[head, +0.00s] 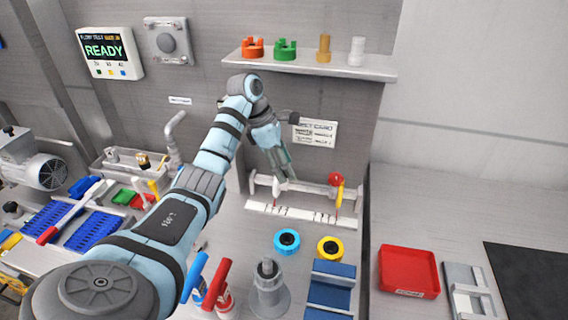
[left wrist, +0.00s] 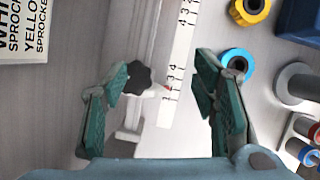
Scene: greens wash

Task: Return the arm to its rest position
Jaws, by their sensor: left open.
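My left arm reaches from the lower left to the back wall in the head view. My left gripper (head: 283,172) is at its end, above the left part of a white rail fixture with a marked scale strip (head: 290,212). In the left wrist view the gripper (left wrist: 160,78) has its two green-padded fingers spread wide, with nothing held between them. Beyond the fingers show a black lobed knob (left wrist: 135,78) and the white scale strip (left wrist: 180,50). My right arm and gripper do not show.
A shelf (head: 310,67) with sprockets juts out above the gripper. A red-topped yellow handle (head: 338,186) stands at the rail's right. A blue ring (head: 287,242), a yellow ring (head: 330,249), a grey post (head: 268,290) and red-and-blue tools stand near the arm. A red tray (head: 408,272) lies right.

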